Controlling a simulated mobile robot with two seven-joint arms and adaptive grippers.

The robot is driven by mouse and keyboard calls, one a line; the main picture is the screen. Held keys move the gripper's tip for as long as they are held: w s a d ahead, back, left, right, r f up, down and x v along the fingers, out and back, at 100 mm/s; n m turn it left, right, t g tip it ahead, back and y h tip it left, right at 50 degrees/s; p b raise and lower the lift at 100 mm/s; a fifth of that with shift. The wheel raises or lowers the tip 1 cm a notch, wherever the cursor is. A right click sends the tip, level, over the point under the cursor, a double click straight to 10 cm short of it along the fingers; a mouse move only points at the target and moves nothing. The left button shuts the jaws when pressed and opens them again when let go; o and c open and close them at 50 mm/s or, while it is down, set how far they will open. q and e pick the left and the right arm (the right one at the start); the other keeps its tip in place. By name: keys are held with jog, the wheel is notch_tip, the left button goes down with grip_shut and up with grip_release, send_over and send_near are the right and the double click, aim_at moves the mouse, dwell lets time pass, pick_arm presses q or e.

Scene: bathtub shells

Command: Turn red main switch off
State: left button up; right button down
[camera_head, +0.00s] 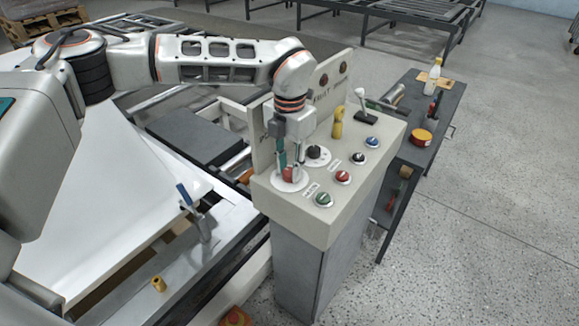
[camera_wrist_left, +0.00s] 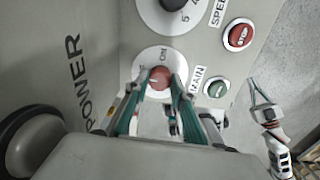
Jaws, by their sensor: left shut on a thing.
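The red main switch (camera_head: 288,174) is a round knob on a white dial plate at the near left of the console top. It also shows in the left wrist view (camera_wrist_left: 160,77), with the letters "ON" on the plate above it and "MAIN" beside it. My left gripper (camera_head: 290,168) points down over the switch, and its two green fingers sit on either side of the knob, shut on it. The lower part of the knob is partly hidden by the fingers in the head view. My right gripper (camera_wrist_left: 262,113) shows small at the right of the left wrist view; its jaw state is unclear.
The console (camera_head: 292,198) also carries a black dial knob (camera_head: 316,152), a red button (camera_head: 343,177), green button (camera_head: 323,200), blue button (camera_head: 371,142), another black button and a yellow handle (camera_head: 337,124). A dark side table (camera_head: 437,110) with a bottle stands behind right.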

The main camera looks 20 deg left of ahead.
aim_at(289, 171)
pick_arm(q)
jog(key=shift+n, duration=0.5)
jog(key=o, duration=1.1)
jog(key=shift+r, duration=0.1)
notch_tip(289, 171, up, 12)
